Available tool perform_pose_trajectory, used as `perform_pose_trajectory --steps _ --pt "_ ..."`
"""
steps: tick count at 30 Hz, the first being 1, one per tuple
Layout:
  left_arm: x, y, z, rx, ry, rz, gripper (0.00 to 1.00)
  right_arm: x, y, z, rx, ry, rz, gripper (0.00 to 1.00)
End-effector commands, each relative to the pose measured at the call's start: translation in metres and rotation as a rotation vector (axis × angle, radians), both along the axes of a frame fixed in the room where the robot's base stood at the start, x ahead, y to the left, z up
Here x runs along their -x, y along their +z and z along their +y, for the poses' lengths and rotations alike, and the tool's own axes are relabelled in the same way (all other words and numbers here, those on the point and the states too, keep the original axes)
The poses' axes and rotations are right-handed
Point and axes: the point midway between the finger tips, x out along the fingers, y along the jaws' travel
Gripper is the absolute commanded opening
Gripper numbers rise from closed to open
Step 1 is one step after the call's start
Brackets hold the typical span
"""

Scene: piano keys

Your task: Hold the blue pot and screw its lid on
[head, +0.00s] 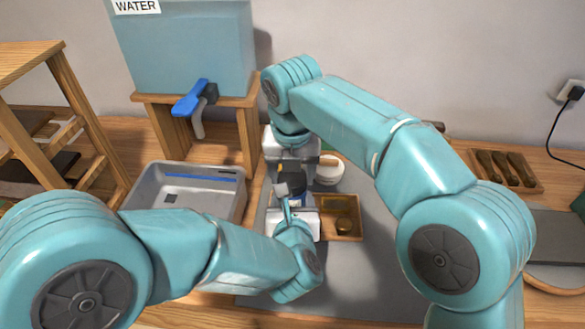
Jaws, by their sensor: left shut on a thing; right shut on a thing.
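My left gripper (291,192) reaches up from below, in the middle of the head view, and is shut on the blue pot (304,200). Only a small blue patch of the pot shows among the gripper parts. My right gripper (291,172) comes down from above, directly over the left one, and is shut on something. That is most likely the lid, but the grippers hide it. I cannot tell whether the lid touches the pot or sits level on it.
A wooden tray (357,220) with a round brownish item and a white bowl (330,168) are close right of the grippers. A grey basin (152,199) stands left, below the water tank's (190,50) blue tap (191,98). The grey mat (375,275) is clear in front.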

Motion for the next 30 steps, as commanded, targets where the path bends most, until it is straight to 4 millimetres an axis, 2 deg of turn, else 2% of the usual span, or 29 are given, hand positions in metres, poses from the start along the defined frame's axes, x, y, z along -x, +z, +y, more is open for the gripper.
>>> perform_pose_trajectory --steps 5,8,17,30 --pt "-0.0001 0.0006 0.0000 0.000 0.000 -0.002 0.00 -0.0002 -0.0005 0.0002 0.000 -0.054 0.000 0.34" --pt "-0.0001 0.0006 0.0000 0.000 0.000 -0.001 0.00 -0.0001 -0.0010 0.0008 0.001 -0.224 0.002 0.34" --pt "-0.0001 0.0004 0.0000 0.000 0.000 -0.001 0.00 -0.0019 -0.0014 0.0022 0.002 -1.043 0.000 0.34" --pt "0.0001 0.0001 -0.0002 -0.001 -0.001 0.000 0.00 -0.0040 -0.0020 0.0009 0.003 -2.319 0.001 0.34"
